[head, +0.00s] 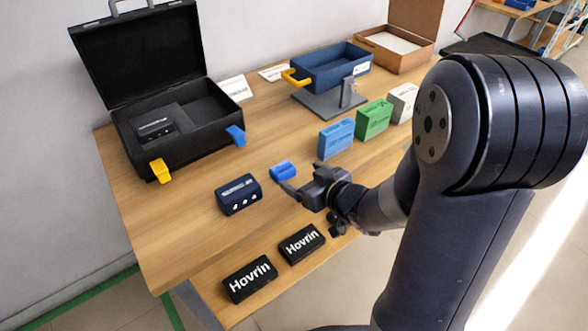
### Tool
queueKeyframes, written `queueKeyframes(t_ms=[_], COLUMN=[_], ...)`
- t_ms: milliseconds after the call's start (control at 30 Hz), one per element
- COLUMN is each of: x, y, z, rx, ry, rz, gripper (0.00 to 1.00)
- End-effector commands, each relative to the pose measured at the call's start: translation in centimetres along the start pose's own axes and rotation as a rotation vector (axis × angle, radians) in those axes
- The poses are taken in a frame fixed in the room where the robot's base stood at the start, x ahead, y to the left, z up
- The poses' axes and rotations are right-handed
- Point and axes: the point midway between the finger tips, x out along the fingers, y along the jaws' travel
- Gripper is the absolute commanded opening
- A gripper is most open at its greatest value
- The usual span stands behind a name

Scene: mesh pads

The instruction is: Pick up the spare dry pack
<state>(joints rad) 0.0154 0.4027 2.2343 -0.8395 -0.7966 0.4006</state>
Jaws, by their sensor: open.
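No label that I can read says spare dry pack, so I cannot tell which pack it is. A dark navy pack (238,194) with white dots on its front stands on the wooden table. Two black packs lettered Hovrin, a left one (250,278) and a right one (302,243), lie on a lower wooden surface at the front. Another dark pack (155,129) sits inside the open black case. My gripper (289,188) is open, low over the table, right of the navy pack. A small blue piece (283,171) is just beyond its fingertips; contact is unclear.
The black case (190,148) stands at the back left, lid up. Blue (336,139), green (373,119) and white (403,103) boxes stand in a row behind my arm. A navy tray (330,69) on a grey stand and a cardboard box (398,42) are farther back.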

Motion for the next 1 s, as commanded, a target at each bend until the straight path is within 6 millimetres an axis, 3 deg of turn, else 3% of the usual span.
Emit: queueKeyframes(t_ms=[100, 433, 700, 1000], x=[2.2, 5.3, 8.9, 9.4], y=[-0.1, -0.2, -0.5, -0.4], z=[0.2, 0.3, 0.4, 0.3], rx=[0.001, 0.000, 0.000, 0.001], ry=[-0.002, -0.003, -0.002, -0.001], rz=[-0.002, 0.000, 0.002, 0.004], gripper=[0.82, 0.82, 0.82, 0.82])
